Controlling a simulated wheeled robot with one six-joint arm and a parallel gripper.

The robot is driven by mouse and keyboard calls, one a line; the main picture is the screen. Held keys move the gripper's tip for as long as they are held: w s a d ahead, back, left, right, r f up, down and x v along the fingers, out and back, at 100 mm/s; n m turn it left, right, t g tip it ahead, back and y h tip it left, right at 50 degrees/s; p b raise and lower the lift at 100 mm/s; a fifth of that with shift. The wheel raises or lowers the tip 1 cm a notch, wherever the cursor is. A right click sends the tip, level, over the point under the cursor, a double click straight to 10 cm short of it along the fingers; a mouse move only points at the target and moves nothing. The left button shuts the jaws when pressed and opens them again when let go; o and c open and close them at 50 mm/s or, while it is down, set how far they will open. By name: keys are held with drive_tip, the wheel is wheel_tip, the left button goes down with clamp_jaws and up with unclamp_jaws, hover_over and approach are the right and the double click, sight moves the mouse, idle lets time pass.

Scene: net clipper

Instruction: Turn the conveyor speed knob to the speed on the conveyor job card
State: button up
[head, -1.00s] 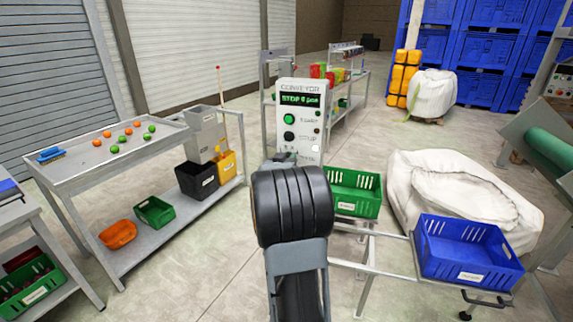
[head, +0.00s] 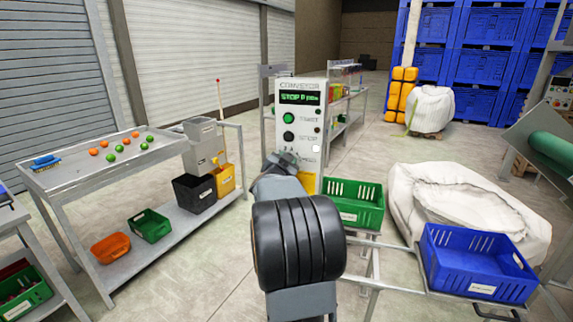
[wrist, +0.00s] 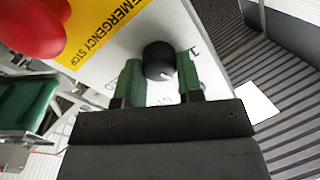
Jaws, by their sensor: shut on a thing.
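The conveyor control panel (head: 298,135) stands in the middle of the head view, with a lit green display (head: 299,98), a green start button (head: 289,118) and a black stop button (head: 288,136). The black speed knob (wrist: 159,60) shows in the wrist view on the panel's white face, with a small pale mark near its lower edge. My gripper (wrist: 160,80) is shut on the knob, one green finger at each side. In the head view my gripper (head: 283,160) is at the panel's lower front and hides the knob. I cannot make out a job card's speed.
A red emergency stop (wrist: 32,25) on a yellow plate is close to the knob in the wrist view. A green crate (head: 355,205) is right of the panel, and a blue crate (head: 478,262) stands farther right. A sorting table (head: 100,165) is at left.

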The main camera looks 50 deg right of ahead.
idle(0.4)
drive_tip(key=o, duration=0.9)
drive_tip(key=b+v, duration=0.1)
drive_tip(key=v, duration=1.2)
drive_tip(key=shift+s+a, duration=0.2)
drive_tip(key=shift+a, duration=0.15)
